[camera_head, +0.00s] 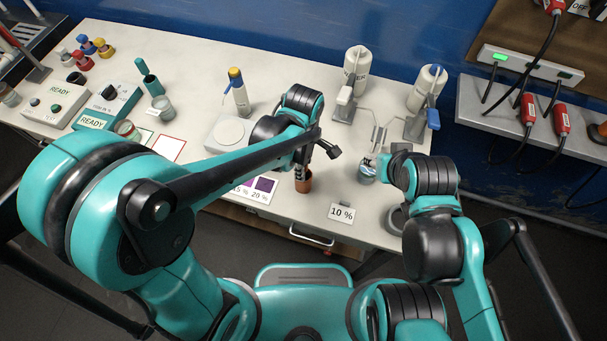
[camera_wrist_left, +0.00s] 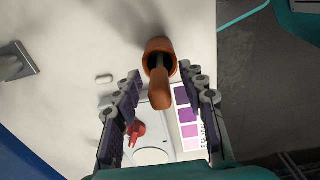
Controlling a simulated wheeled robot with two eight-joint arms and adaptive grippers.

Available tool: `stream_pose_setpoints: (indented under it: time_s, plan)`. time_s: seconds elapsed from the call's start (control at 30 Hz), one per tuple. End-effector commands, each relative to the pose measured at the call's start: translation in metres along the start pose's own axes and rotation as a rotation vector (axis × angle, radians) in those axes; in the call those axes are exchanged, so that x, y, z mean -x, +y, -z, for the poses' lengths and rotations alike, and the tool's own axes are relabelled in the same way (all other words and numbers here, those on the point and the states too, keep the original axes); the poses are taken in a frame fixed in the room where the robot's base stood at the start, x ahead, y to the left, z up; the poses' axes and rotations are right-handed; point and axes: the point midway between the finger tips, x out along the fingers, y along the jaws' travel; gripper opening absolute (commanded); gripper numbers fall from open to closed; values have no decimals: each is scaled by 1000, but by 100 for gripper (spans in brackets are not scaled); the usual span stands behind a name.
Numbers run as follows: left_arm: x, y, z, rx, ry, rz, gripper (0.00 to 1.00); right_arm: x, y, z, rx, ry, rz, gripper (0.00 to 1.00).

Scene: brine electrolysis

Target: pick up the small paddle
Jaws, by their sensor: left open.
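The small paddle (camera_wrist_left: 159,92) is a brown, wooden-looking piece with a wide end. It stands up out of a terracotta-coloured pot (camera_wrist_left: 160,46) toward the left wrist camera. The pot also shows on the table in the head view (camera_head: 303,184), below my left gripper (camera_head: 309,160). In the left wrist view, my left gripper (camera_wrist_left: 161,76) is open, with one finger on each side of the paddle and gaps on both sides. My right arm is at the right of the head view; its fingers cannot be made out.
A "10 %" card (camera_head: 341,213) lies right of the pot. A purple colour chart (camera_head: 259,186) and a white round-topped device (camera_head: 230,133) are to its left. A small jar (camera_head: 366,173) stands close to my right arm. Bottles (camera_head: 356,68) stand at the back.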

Motion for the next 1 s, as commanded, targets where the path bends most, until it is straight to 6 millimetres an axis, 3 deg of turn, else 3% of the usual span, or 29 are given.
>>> stream_pose_setpoints:
  time_s: [0.1, 0.33, 0.5, 0.83, 1.0]
  plan:
    - [-10, 0, 0, 0, 0, 0, 41, -3, 0, -2, 0, 0, 0, 40]
    - [-10, 0, 0, -1, 0, 0, 41, -2, 0, -2, 0, 0, 0, 40]
    - [-10, 0, 0, -1, 0, 0, 0, -2, 0, -2, 0, 0, 0, 40]
    - [-8, 0, 0, -1, 0, 0, 0, -2, 0, -1, 0, 0, 0, 40]
    - [14, 0, 0, -1, 0, 0, 0, 5, 0, 4, 0, 0, 0, 40]
